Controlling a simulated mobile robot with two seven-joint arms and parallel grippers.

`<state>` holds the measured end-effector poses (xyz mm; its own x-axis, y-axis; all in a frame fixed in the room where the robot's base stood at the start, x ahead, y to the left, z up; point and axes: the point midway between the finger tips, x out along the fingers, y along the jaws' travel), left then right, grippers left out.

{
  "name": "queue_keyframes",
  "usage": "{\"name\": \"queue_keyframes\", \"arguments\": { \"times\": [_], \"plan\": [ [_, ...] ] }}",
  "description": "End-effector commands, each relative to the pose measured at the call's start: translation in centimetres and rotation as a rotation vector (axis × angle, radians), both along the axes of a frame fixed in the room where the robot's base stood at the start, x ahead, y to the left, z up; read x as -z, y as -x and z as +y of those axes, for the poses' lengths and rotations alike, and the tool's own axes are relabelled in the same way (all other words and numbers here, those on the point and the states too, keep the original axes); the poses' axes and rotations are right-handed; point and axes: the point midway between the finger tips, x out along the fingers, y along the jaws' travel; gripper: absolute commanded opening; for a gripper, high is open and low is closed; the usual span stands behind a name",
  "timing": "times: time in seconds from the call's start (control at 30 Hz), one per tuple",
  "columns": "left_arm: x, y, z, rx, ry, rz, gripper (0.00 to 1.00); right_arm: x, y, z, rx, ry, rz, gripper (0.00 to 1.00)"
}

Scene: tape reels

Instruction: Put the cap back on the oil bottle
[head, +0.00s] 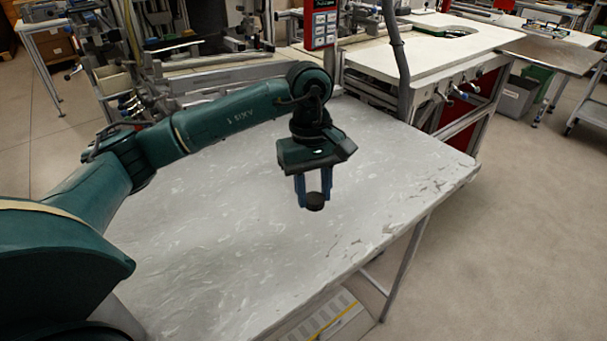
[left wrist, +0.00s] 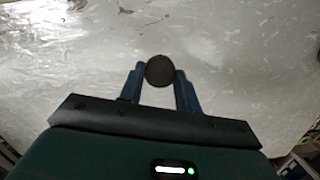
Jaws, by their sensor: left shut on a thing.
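My left gripper (head: 314,194) is shut on a small round black cap (head: 315,202) and holds it over the right part of the grey table. In the left wrist view the cap (left wrist: 160,71) shows as a dark disc between the blue fingertips of the gripper (left wrist: 161,77). How far the cap is above the table is hard to tell. The oil bottle is not visible in either view. My right gripper is not in view.
The worn grey table (head: 225,225) is bare around the gripper. Behind it stand machinery and a white-topped bench (head: 430,52). A hanging grey cable (head: 398,50) is at the back right. Open floor (head: 520,220) lies to the right.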

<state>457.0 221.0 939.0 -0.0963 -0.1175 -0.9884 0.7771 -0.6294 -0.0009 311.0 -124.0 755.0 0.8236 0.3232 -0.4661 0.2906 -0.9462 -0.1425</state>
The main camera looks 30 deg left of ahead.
Motion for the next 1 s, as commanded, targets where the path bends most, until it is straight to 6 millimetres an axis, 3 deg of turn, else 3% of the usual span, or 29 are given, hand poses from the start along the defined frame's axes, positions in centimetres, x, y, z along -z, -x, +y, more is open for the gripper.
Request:
{"name": "queue_keyframes", "arguments": {
  "times": [0.1,0.2,0.4,0.73,1.0],
  "plan": [
    [0.2,0.7,-1.2,0.342,-0.001,-0.001,0.12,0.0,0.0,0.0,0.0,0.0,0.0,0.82],
    [0.4,1.2,-1.9,0.578,-0.001,-0.001,0.12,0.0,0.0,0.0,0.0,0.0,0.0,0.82],
    [0.6,1.8,-2.6,0.848,-0.001,-0.001,0.12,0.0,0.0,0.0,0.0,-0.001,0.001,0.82],
    [0.6,1.9,-2.7,0.894,0.0,-0.002,0.12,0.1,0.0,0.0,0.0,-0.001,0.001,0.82],
    [0.4,1.9,-2.6,0.891,0.0,-0.002,0.12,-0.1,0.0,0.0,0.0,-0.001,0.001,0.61]
  ]
}}
